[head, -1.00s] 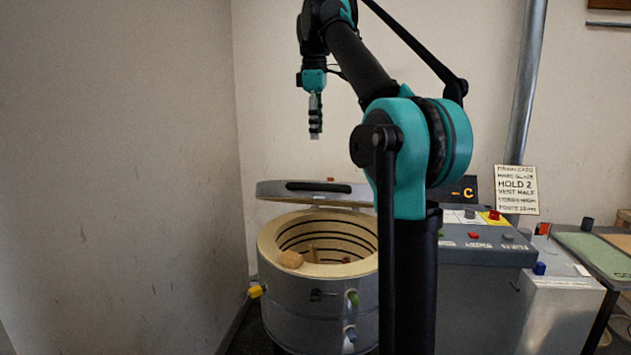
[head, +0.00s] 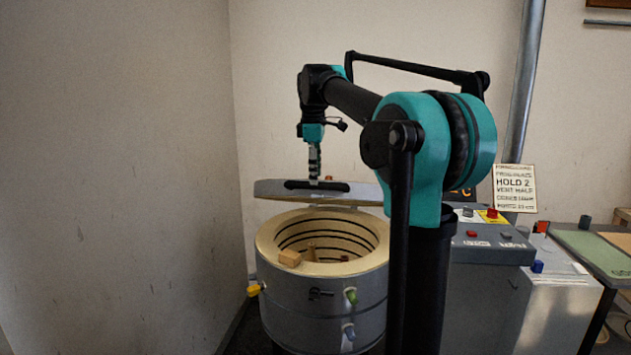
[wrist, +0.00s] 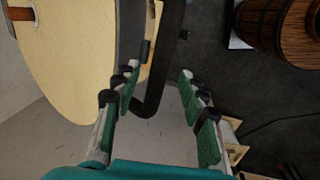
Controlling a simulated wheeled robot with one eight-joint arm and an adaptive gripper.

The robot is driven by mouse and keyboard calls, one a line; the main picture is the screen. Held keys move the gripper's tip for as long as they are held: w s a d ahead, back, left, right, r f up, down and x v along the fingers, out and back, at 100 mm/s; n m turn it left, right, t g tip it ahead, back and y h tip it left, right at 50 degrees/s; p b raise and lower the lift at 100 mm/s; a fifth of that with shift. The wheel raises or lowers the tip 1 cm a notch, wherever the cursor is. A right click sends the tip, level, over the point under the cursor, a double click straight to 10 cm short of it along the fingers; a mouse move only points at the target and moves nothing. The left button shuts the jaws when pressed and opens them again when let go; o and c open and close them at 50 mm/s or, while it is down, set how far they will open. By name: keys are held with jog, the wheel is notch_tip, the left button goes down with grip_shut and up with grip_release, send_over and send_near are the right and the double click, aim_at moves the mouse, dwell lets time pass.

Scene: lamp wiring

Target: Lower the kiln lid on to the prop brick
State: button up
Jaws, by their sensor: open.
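The kiln lid (head: 268,189) is raised above the back of the round kiln (head: 300,307), apart from its front rim. A black bar handle (head: 334,187) runs along the lid's near side. The prop brick (head: 290,258), a small tan block, sits on the kiln's front left rim. My gripper (head: 315,178) points down at the handle. In the wrist view my open gripper (wrist: 159,76) has the dark handle (wrist: 170,62) between its fingers, with gaps visible on both sides. A broad cream surface, probably the lid (wrist: 80,60), fills the upper left there.
A control box (head: 487,250) with buttons stands right of the kiln, below a written card (head: 514,190). A bare wall (head: 120,170) is close on the left. A yellow fitting (head: 254,290) sticks out from the kiln's left side. A wooden barrel (wrist: 275,28) shows in the wrist view.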

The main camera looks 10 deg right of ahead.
jog(key=shift+w+f, duration=0.15)
jog(key=shift+f, duration=0.55)
jog(key=shift+w+f, duration=0.1)
jog(key=shift+f, duration=0.6)
grip_shut()
